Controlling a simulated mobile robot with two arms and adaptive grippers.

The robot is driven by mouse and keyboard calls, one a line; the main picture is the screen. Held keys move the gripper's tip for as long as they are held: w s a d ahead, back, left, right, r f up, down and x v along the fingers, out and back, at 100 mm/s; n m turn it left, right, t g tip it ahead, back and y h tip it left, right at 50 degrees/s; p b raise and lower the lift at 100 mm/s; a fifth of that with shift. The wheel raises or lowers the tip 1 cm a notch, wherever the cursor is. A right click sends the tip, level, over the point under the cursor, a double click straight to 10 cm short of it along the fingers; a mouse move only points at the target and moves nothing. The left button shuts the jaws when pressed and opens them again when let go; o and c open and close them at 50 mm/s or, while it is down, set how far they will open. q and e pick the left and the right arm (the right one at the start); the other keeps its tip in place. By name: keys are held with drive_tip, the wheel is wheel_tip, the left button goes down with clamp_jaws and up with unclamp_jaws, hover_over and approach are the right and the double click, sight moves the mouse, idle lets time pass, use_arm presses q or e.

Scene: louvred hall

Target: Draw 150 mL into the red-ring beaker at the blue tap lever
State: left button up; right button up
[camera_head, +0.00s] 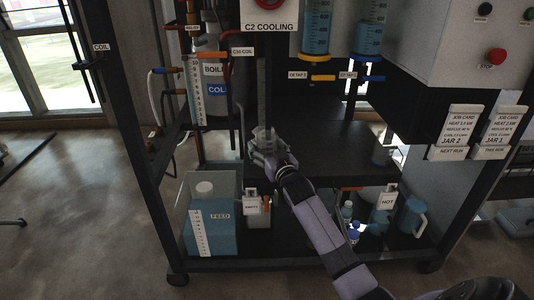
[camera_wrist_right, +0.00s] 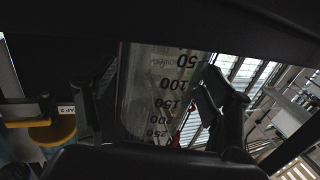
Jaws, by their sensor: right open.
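A clear graduated beaker (camera_head: 263,135) stands at my right gripper, at the left end of the dark middle shelf. In the wrist view the beaker (camera_wrist_right: 160,95) shows marks from 50 to 250 and lies between the dark fingers. My right gripper (camera_head: 264,150) is open around it; I cannot tell whether the fingers touch it. No red ring shows on it. The blue tap lever (camera_head: 371,78) is under the right blue-filled column (camera_head: 370,32), up and right of the gripper. My left gripper is not in view.
A yellow tap lever (camera_head: 323,78) sits left of the blue one; a yellow part (camera_wrist_right: 55,130) shows in the wrist view. The FEED tank (camera_head: 222,240) and a blue jug (camera_head: 411,215) are below. The mid-shelf (camera_head: 335,150) has bare room.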

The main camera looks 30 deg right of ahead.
drive_tip(key=c, duration=1.2)
drive_tip(key=shift+c, duration=0.3)
drive_tip(key=shift+r, duration=0.15)
